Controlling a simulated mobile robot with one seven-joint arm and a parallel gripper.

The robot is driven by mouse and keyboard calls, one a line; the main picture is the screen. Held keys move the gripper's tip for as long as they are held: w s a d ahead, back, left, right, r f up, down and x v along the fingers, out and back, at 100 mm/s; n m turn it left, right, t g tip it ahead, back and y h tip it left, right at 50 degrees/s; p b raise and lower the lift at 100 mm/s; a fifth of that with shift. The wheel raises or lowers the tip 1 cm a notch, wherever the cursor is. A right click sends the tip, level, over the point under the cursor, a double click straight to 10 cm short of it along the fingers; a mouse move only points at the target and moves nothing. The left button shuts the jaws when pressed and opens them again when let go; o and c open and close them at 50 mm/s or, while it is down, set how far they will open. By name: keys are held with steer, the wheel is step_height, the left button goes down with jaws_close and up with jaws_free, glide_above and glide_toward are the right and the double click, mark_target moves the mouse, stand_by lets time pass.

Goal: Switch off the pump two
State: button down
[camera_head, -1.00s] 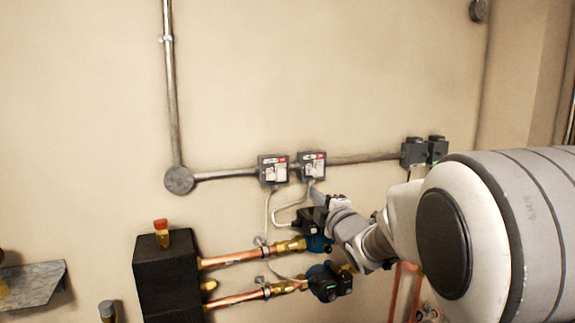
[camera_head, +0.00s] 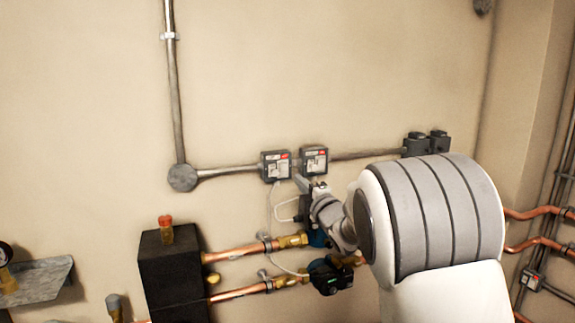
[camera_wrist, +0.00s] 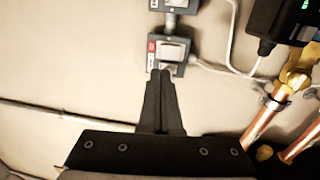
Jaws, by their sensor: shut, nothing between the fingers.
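Two grey switch boxes with red marks are mounted side by side on the wall: the left switch box (camera_head: 276,166) and the right switch box (camera_head: 314,160). Their labels are too small to read. The other box (camera_wrist: 178,3) is cut off at the top. The lower pump (camera_head: 328,277) is clear; my arm partly hides the upper pump (camera_head: 313,238).
White cables run from the boxes to the pumps. Copper pipes (camera_head: 235,252) lead from a black block (camera_head: 170,275) below. A grey conduit (camera_head: 228,171) joins the left box. Two dark boxes (camera_head: 427,144) are farther right. The wall above is clear.

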mark_target(283, 165)
steer(key=p+x, duration=0.3)
steer(key=x, duration=0.5)
steer(key=shift+w+a+r, duration=0.15)
steer(key=shift+w, duration=0.1)
steer(key=shift+w+a+p, duration=0.1)
steer(key=shift+w+p, duration=0.2)
steer(key=shift+w+b, duration=0.15)
steer(key=shift+b, duration=0.65)
steer(key=shift+p, duration=0.3)
